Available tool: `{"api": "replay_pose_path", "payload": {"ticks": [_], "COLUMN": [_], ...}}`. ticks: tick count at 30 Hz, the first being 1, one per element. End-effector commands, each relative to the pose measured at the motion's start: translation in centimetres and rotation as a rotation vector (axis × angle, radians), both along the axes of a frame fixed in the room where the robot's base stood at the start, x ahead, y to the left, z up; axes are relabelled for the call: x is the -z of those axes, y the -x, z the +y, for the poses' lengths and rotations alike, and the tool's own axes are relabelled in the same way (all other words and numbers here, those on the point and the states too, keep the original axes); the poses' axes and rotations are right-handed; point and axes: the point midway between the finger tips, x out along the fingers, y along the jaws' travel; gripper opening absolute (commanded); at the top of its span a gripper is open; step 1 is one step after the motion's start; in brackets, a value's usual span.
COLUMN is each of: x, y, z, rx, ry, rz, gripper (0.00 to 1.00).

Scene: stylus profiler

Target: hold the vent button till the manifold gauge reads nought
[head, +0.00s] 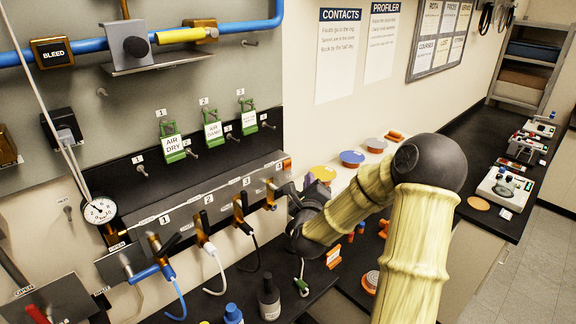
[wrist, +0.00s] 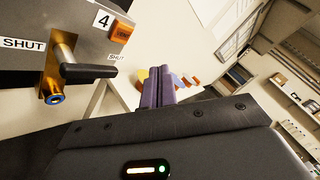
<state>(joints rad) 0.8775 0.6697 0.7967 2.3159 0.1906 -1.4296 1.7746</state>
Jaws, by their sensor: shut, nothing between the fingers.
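The manifold (head: 186,208) is a grey bar with several numbered brass valves. The round white manifold gauge (head: 99,210) hangs at its left end; its needle reading is too small to tell. An amber block (head: 284,164) sits at the bar's right end, beside number 4. It also shows in the wrist view (wrist: 122,29); I cannot tell if it is the vent button. My gripper (head: 288,193) is near the bar's right end. In the wrist view its purple fingers (wrist: 160,82) are shut and empty, apart from the block and to its lower right.
Valve 4 (wrist: 55,75) with its black lever is left of my fingers. Hoses hang from the valves. An amber box marked BLEED (head: 51,52) is high on the left. Colored discs (head: 352,158) lie behind my arm.

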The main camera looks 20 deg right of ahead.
Motion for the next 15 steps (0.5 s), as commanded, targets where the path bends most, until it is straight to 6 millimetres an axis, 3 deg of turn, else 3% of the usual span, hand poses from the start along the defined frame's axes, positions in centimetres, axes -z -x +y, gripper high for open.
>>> {"api": "replay_pose_path", "payload": {"ticks": [15], "x": [0.1], "y": [-5.1], "z": [2.0], "rx": [-0.002], "ry": [-0.001], "rz": [-0.001], "gripper": [0.0]}}
